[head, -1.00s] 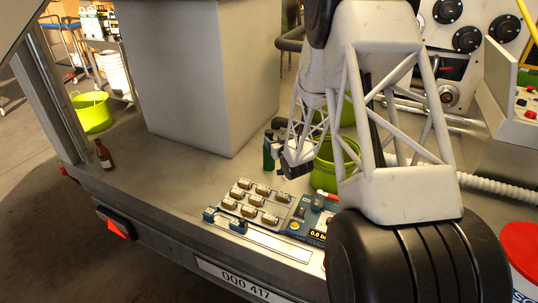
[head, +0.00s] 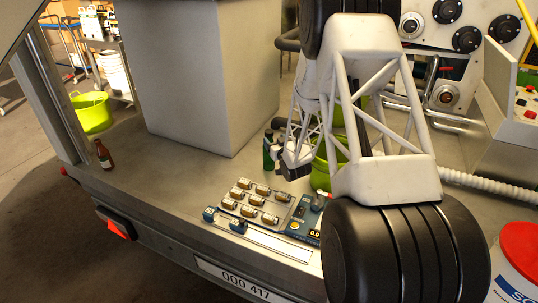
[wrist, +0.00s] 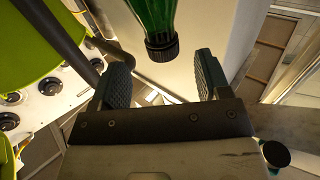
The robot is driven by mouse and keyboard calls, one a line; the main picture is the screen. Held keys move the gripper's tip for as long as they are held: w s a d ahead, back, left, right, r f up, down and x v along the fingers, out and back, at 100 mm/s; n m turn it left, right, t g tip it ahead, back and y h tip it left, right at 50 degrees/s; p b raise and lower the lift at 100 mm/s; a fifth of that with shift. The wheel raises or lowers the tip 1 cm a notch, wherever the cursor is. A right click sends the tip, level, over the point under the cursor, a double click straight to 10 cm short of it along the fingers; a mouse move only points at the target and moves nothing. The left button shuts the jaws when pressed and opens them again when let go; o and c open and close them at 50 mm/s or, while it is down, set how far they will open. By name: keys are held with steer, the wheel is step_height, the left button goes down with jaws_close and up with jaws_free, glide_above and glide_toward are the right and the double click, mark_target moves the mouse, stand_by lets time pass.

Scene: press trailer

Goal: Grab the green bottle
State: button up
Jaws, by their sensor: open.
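The green bottle (head: 268,155) stands upright on the trailer bed, partly hidden by my gripper in the head view. In the wrist view the green bottle (wrist: 150,14) shows its green body, cut off by the top edge, and a ribbed black cap. My gripper (wrist: 162,76) is open and empty. Its two dark ribbed fingers stand on either side of the line to the cap, and the cap appears just beyond the fingertips. I cannot tell the exact gap in depth.
A green bucket (head: 322,170) stands right beside my gripper. A brown bottle (head: 103,154) stands at the left edge. A big grey box (head: 200,80) rises behind. The bed between is clear.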

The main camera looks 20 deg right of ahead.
mark_target(271, 136)
steer(key=shift+w, duration=0.3)
steer(key=shift+w+a, duration=0.2)
steer(key=shift+w, duration=1.1)
steer(key=shift+w+a, duration=0.15)
steer(key=shift+w, duration=1.1)
steer(key=shift+c, duration=0.5)
jaws_close()
